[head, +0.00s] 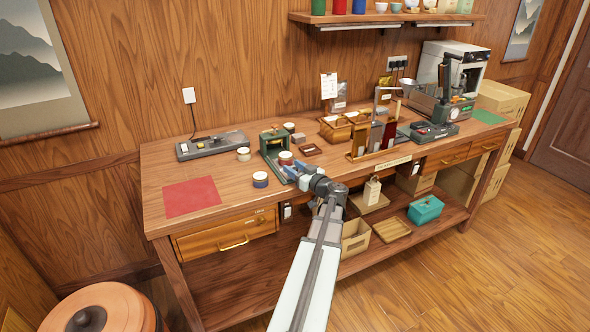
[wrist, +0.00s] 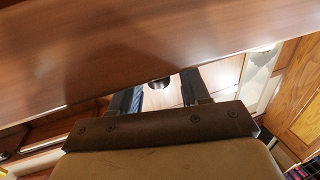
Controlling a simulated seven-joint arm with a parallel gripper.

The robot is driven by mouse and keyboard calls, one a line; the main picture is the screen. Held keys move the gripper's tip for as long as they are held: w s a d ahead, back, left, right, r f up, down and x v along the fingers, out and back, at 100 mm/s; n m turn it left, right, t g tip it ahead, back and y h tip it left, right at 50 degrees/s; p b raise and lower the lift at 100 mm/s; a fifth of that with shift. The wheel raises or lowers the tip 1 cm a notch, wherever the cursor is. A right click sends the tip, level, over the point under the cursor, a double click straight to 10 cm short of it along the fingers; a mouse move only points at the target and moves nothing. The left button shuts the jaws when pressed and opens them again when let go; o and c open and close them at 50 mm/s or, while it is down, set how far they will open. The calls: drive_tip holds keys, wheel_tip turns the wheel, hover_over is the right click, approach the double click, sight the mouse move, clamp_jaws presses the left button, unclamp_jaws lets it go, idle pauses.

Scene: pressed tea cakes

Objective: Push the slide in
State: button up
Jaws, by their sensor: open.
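The green press (head: 272,140) stands on the workbench, left of its middle. Its grey slide (head: 279,169) sticks out at the front, with a round, pale-topped tin (head: 286,157) on or just above it. My gripper (head: 295,171) is at the slide's front end, low over the bench's front edge, and its jaws are open. I cannot tell whether the fingers touch the slide.
A blue-banded tin (head: 260,180) stands just left of the slide, and a pale tin (head: 243,154) farther back. A red mat (head: 191,197) lies at the left. A wooden rack with dark panels (head: 375,137) stands to the right. The bench between mat and tins is clear.

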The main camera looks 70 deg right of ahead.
clamp_jaws()
idle(0.4)
